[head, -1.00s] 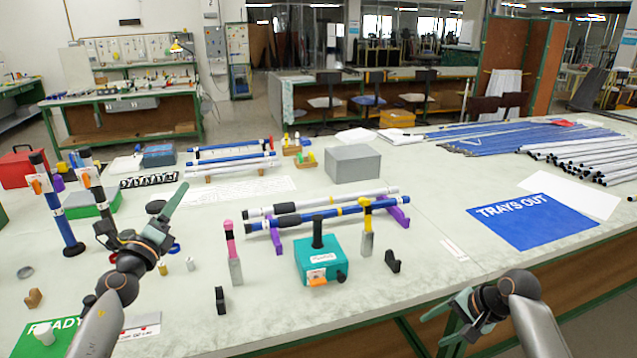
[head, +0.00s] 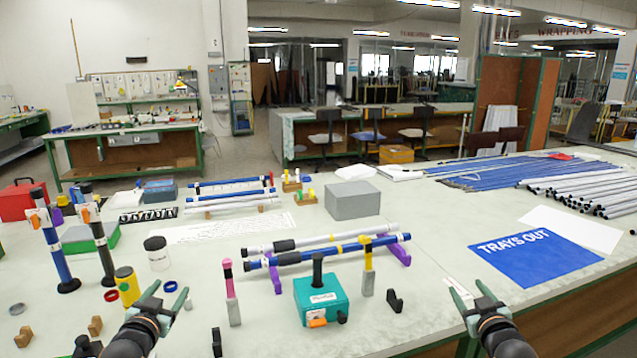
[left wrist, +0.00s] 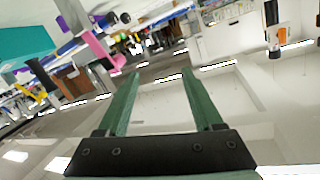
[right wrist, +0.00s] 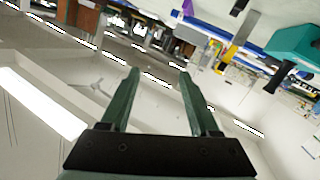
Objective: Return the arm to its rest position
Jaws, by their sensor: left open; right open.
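My left gripper (head: 168,294) is open and empty at the lower left of the head view, over the near side of the table. Its two green fingers (left wrist: 154,98) stand apart with nothing between them in the left wrist view. My right gripper (head: 466,294) is open and empty at the table's front edge, below the blue TRAYS OUT mat (head: 535,250). Its fingers (right wrist: 158,98) are apart and empty in the right wrist view. Both forearms come in from the bottom edge of the head view.
A teal box (head: 321,299) stands between the grippers, with a pink-topped post (head: 231,292) and a yellow-topped post (head: 367,267) beside it. Rods lie on a purple rack (head: 397,253) behind. A yellow cylinder (head: 127,286) and a blue ring (head: 170,287) are near my left gripper.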

